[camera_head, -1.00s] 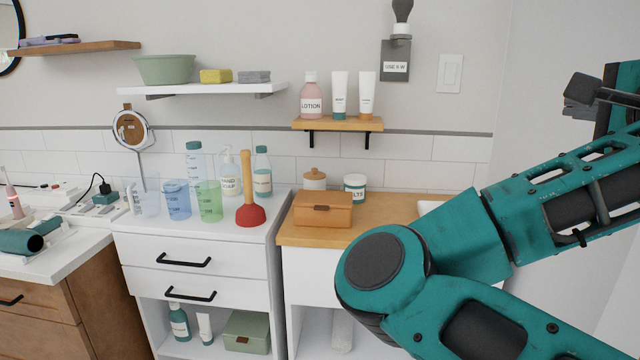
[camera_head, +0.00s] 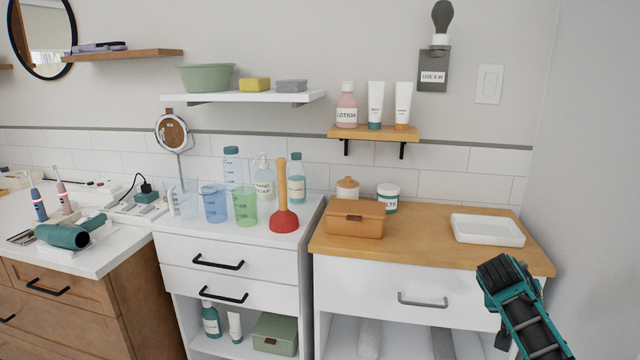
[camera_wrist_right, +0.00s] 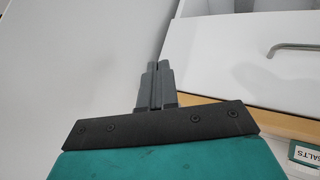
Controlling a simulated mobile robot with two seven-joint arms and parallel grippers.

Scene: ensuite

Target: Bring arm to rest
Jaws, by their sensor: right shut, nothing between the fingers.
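My right arm shows at the lower right of the head view, a teal and black link in front of the wooden-topped cabinet (camera_head: 430,238). The white drawer front (camera_wrist_right: 265,50) is beside the fingers, to the right in that view. My left gripper is in neither view.
A white tray (camera_head: 488,230), a tan box (camera_head: 355,218) and a jar (camera_head: 388,198) stand on the wooden top. A red plunger (camera_head: 284,220), cups and bottles crowd the white cabinet to the left. A grey wall (camera_head: 590,170) stands at the right.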

